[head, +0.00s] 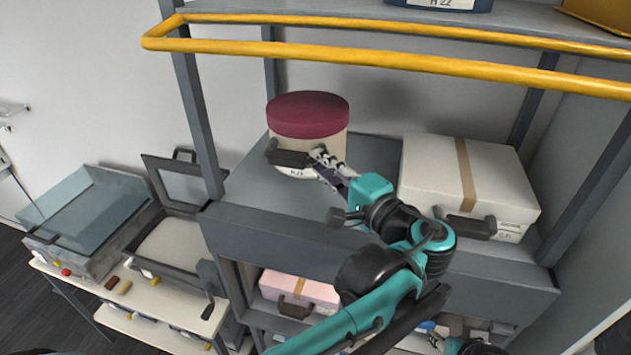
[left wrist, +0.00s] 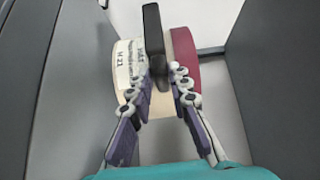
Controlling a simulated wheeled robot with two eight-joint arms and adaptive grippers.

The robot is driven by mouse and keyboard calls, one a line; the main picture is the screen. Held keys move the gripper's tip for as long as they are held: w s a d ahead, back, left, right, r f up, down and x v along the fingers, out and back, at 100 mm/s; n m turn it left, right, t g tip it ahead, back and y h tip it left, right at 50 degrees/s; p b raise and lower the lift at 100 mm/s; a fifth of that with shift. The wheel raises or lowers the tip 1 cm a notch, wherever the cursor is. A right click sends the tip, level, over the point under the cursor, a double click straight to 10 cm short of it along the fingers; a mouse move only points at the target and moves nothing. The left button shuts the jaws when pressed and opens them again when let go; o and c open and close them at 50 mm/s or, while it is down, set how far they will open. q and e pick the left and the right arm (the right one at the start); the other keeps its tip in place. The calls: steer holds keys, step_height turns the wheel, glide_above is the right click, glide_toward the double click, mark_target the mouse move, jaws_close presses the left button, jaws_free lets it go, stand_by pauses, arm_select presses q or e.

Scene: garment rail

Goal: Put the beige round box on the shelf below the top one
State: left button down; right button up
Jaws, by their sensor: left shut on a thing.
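The beige round box (head: 335,146) with a dark red lid is at the left of the shelf below the top one (head: 290,205). It looks upright, on or just above that shelf; I cannot tell if its base touches. My left gripper (head: 318,155) reaches in from the front and is shut on the box's black handle. In the left wrist view the fingers (left wrist: 168,88) close around the handle (left wrist: 154,35), with the box (left wrist: 160,105) and its white label behind. My right gripper (head: 437,340) shows only partly at the bottom right; its jaws are unclear.
A cream rectangular box (head: 430,165) with a tan strap stands right of the round box on the same shelf. A pink box (head: 300,287) is on a lower shelf. Trays stand on a bench (head: 180,318) at left.

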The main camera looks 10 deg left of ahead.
mark_target(310, 166)
arm_select(q)
steer(key=a+f, duration=0.2)
steer(key=shift+w+a, duration=0.35)
steer(key=shift+a, duration=0.05)
step_height(310, 166, down, 4)
steer(key=c, duration=1.4)
jaws_free()
steer(key=b+v, duration=0.1)
steer(key=v, duration=1.1)
steer(key=shift+b, duration=0.35)
steer(key=shift+f, duration=0.1)
